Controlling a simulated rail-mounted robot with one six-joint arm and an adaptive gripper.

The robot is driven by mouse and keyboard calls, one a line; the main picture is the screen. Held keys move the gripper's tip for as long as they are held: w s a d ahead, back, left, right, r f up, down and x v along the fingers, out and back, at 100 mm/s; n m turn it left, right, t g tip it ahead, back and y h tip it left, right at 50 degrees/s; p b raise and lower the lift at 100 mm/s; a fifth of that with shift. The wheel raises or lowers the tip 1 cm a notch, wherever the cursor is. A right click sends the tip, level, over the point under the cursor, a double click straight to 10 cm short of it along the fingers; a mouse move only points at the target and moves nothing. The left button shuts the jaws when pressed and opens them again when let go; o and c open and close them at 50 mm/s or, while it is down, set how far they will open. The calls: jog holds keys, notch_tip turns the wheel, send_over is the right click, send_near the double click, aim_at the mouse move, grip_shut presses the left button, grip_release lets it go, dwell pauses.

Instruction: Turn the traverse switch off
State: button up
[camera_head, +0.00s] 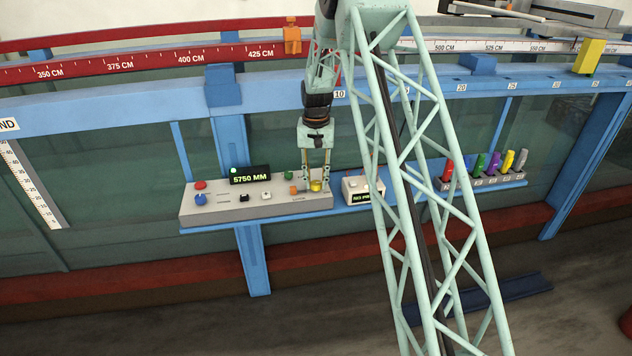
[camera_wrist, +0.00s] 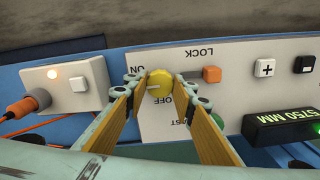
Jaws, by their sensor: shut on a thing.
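The traverse switch is a yellow round knob (camera_head: 316,186) at the right end of a grey control box (camera_head: 225,211). In the wrist view the yellow knob (camera_wrist: 160,78) carries a pale pointer mark on its left side. ON is printed up and left of it, OFF down and right; a label below is partly hidden by a finger. My gripper (camera_head: 315,188) points down over the box. In the wrist view my gripper (camera_wrist: 158,88) has its fingers on either side of the knob, shut on it. Which setting the pointer marks is hard to tell.
An orange LOCK switch (camera_wrist: 211,74) is close beside my right finger in the wrist view. White (camera_wrist: 266,67) and black (camera_wrist: 304,64) buttons and a 5750 MM display (camera_wrist: 284,122) lie farther right. A small white box (camera_wrist: 65,88) with an orange plug is left. Coloured pens (camera_head: 490,164) stand on the shelf.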

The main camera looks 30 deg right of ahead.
jog(key=shift+n, duration=0.3)
jog(key=n, duration=0.3)
jog(key=shift+n, duration=0.3)
jog(key=n+b, duration=0.1)
jog(key=n, duration=0.3)
jog(key=shift+d+n, duration=0.1)
jog(key=shift+n, duration=0.2)
jog(key=n, duration=0.4)
jog(key=shift+n, duration=2.4)
jog(key=shift+o, duration=0.2)
jog(key=shift+c, duration=0.2)
jog(key=o, duration=0.9)
jog(key=shift+r, duration=0.15)
